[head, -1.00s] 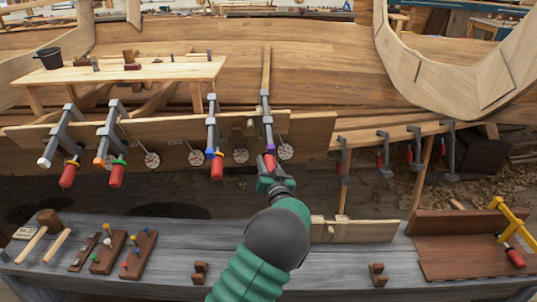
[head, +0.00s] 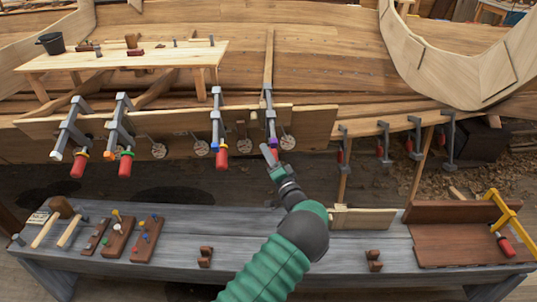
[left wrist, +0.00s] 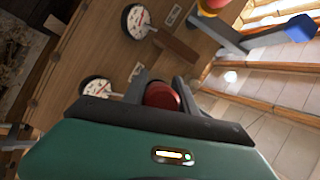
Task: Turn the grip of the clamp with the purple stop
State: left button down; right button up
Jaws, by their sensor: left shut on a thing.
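The clamp with the purple stop (head: 271,142) hangs on the plank edge at the middle of the head view, its grey bar upright. My left gripper (head: 270,156) is just below the purple stop and is shut on the clamp's red grip. Its fingers hide most of the grip in the head view. The left wrist view shows the red grip (left wrist: 162,96) between the two dark fingers. My right gripper is not in view.
Round dials (head: 288,143) line the plank. Smaller clamps (head: 383,145) hang at the right. A grey bench (head: 180,260) with tools stands in front.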

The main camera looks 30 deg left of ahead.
pick_arm(q)
jog(key=shift+d+f+m, duration=0.1)
jog(key=shift+f+m, duration=0.15)
jog(key=shift+m, duration=0.25)
jog(key=c, duration=1.2)
grip_release()
jog(key=shift+o, duration=1.2)
jog(key=shift+r, duration=0.1)
jog(key=v, duration=1.7)
jog(key=shift+w+f+p, duration=0.2)
jog(key=shift+f+p, duration=0.1)
jog(key=shift+p, duration=0.15)
